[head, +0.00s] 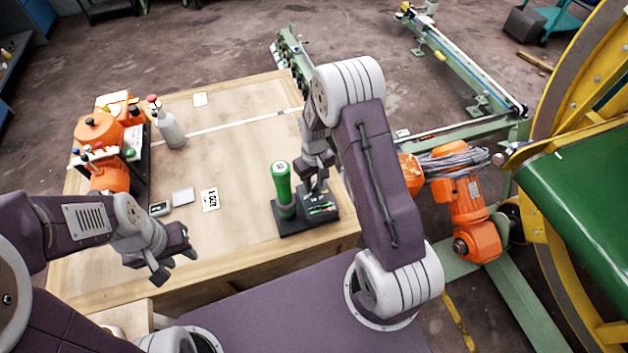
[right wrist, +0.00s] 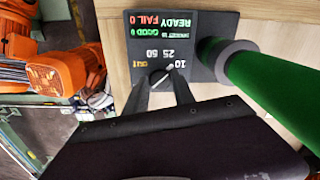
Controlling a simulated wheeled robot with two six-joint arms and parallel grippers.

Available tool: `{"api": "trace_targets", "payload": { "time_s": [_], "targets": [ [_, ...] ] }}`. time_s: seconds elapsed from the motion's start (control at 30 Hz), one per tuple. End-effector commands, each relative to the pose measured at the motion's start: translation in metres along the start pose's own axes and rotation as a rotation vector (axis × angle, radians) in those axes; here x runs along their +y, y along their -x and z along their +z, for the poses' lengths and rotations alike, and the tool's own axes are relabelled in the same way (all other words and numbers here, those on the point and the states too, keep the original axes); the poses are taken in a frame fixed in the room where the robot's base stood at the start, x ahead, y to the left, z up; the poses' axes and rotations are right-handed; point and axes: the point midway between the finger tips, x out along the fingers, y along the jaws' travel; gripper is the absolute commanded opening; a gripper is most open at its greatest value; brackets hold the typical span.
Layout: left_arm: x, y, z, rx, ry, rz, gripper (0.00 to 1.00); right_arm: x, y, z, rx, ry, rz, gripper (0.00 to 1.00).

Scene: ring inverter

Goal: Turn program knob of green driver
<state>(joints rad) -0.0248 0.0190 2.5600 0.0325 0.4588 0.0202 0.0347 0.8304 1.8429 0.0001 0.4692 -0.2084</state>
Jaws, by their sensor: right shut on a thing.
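The green driver (head: 282,190) stands upright on a dark base at the right front of the wooden table. Its green body (right wrist: 270,80) also shows at the right of the right wrist view. Beside it is the control box (head: 320,205) with a lit display. The program knob (right wrist: 160,77) sits on the box face among the marks OUT, 10, 25 and 50. My right gripper (head: 315,183) points down at the box and is shut on the knob; its fingers (right wrist: 162,88) partly hide it. My left gripper (head: 176,262) is open and empty near the table's front left edge.
An orange tool set (head: 98,130) and a grey bottle (head: 170,128) stand at the table's left. A number card (head: 210,199) and small grey boxes lie nearer the middle. An orange robot arm (head: 465,200) stands right of the table. The table's middle is mostly clear.

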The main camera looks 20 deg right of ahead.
Motion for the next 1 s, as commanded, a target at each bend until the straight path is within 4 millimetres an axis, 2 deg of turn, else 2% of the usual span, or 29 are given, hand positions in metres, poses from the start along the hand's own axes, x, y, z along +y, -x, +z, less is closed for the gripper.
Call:
{"api": "trace_targets", "payload": {
  "time_s": [0.4, 0.97, 1.0],
  "targets": [
    [0.0001, 0.0064, -0.0007, 0.0, 0.0, 0.0, 0.36, 0.0004, 0.0011, -0.0011, 0.003, -0.197, 0.0, 0.0],
    [0.0001, 0.0069, -0.0007, 0.0, 0.0, 0.0, 0.36, 0.0005, 0.0009, -0.0016, 0.005, -0.232, 0.001, 0.0],
    [0.0001, 0.0069, -0.0007, 0.0, 0.0, 0.0, 0.36, 0.0005, 0.0009, -0.0016, 0.005, -0.231, 0.001, 0.33]
  ]
}}
